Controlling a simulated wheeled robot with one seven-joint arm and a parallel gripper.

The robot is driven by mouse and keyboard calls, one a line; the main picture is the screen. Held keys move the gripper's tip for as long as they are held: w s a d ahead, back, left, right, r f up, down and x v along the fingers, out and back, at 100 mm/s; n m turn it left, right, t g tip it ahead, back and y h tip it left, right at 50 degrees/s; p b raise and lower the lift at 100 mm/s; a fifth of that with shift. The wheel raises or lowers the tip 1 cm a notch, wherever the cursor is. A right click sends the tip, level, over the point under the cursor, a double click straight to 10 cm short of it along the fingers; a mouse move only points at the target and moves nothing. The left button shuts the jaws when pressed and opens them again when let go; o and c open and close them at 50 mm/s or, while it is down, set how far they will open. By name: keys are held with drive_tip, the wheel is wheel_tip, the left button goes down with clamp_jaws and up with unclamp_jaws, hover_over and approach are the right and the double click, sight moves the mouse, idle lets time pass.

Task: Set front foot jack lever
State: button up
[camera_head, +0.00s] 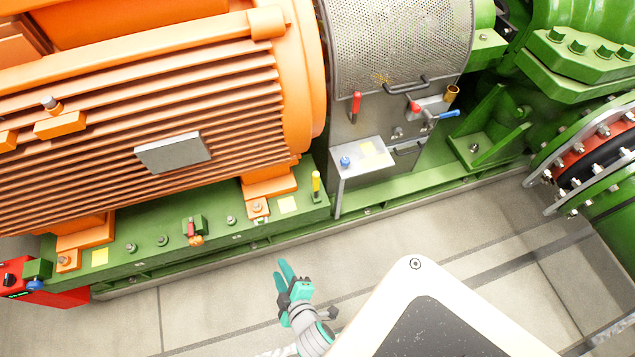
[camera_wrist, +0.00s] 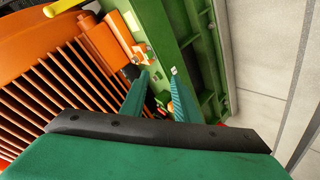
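Which part is the front foot jack lever is not marked. A yellow-handled upright lever (camera_head: 316,183) stands on the green base frame (camera_head: 160,262), beside the orange motor's right foot (camera_head: 268,186). A yellow bar, likely this lever, crosses the top left of the wrist view (camera_wrist: 66,6). A small red-handled lever (camera_head: 191,228) sits further left on the frame, between the feet. My gripper (camera_head: 283,266) is over the floor in front of the frame, apart from both levers. In the wrist view its teal fingers (camera_wrist: 158,78) are parted, with nothing clearly held between them.
The finned orange motor (camera_head: 130,110) fills the left. A grey cabinet (camera_head: 372,150) with red and blue levers and a small shelf (camera_head: 362,157) stands right of it. Green pipework (camera_head: 575,60) is far right. A red box (camera_head: 30,285) is lower left. The floor in front is clear.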

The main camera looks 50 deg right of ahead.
drive_tip(key=w+d+f+n+g+h, duration=0.1)
drive_tip(key=w+d+f+g, duration=0.1)
drive_tip(key=w+d, duration=0.3)
drive_tip(key=w+d+f+n+g+h, duration=0.1)
drive_tip(key=w+d+f+h, duration=0.1)
drive_tip(key=d, duration=0.5)
wheel_tip(320, 180, up, 13)
drive_tip(key=n+g+y, duration=0.3)
drive_tip(key=n+g, duration=0.1)
drive_tip(key=g, duration=0.6)
hover_over(316, 186)
drive_tip(key=w+a, duration=0.2)
drive_tip(key=x, duration=1)
drive_tip(key=shift+s+d+f, duration=0.1)
drive_tip(key=shift+d+f, duration=0.1)
drive_tip(key=shift+f, duration=0.15)
drive_tip(key=shift+a, duration=0.1)
drive_tip(key=c, duration=0.5)
drive_tip(key=shift+s, duration=0.15)
clamp_jaws()
